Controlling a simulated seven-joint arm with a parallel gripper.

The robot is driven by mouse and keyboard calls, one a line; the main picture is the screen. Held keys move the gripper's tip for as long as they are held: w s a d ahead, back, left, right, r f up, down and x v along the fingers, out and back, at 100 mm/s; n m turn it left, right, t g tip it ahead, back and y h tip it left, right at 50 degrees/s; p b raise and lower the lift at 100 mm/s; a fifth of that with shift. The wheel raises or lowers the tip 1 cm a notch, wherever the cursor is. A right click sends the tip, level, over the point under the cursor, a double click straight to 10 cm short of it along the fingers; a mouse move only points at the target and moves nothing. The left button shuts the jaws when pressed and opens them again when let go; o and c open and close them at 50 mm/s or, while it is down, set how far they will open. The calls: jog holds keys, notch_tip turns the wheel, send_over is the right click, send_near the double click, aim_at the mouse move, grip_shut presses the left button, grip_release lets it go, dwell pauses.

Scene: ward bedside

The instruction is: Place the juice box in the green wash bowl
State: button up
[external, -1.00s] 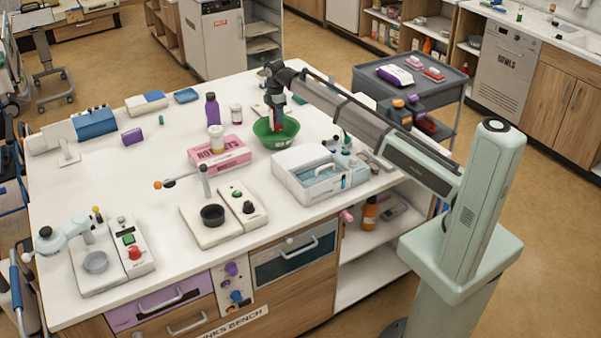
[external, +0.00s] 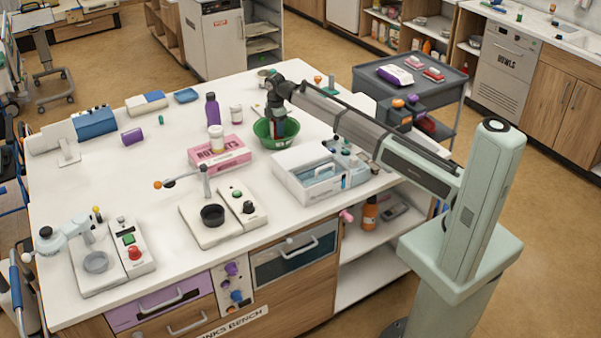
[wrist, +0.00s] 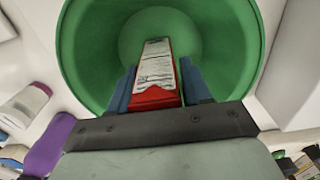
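The green wash bowl (external: 288,143) stands on the white bench. It fills much of the wrist view (wrist: 82,48). My gripper (external: 279,132) points down inside the bowl. In the wrist view, its two blue fingers (wrist: 160,82) flank the juice box (wrist: 156,64), a red carton with a white printed face. The fingers look closed against its sides, with the carton within the bowl's outline. Whether the carton touches the bowl's floor cannot be told. In the external view the carton is mostly hidden by the gripper and the bowl wall.
A white-and-blue machine (external: 300,183) stands close in front.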

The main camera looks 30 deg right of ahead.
jog(key=o, duration=0.4)
jog(key=shift+c, duration=0.2)
jog(key=shift+r, duration=0.1)
notch_tip(320, 180, up, 12)
jog(key=shift+r, duration=0.1)
dwell(0.4)
